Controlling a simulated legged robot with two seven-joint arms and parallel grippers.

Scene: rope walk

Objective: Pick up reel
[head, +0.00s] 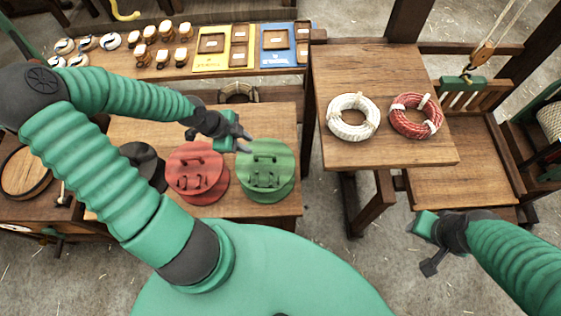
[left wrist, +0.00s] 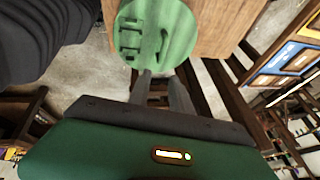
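A green reel (head: 265,168) lies on the near left wooden table, its slotted round face up. A red reel (head: 197,172) lies just left of it, and a black reel (head: 146,165) is further left, partly hidden by my left arm. My left gripper (head: 247,142) is open and empty above the far edge of the green reel. In the left wrist view the green reel (left wrist: 155,32) shows beyond the parted fingers (left wrist: 160,88), with nothing between them. My right gripper (head: 425,245) is at the lower right, away from the reels; its finger gap is unclear.
A white rope coil (head: 353,117) and a red rope coil (head: 416,116) lie on the right table (head: 385,75). A back bench holds several spools and yellow (head: 226,47) and blue (head: 277,45) trays. A pulley block (head: 483,52) hangs at right.

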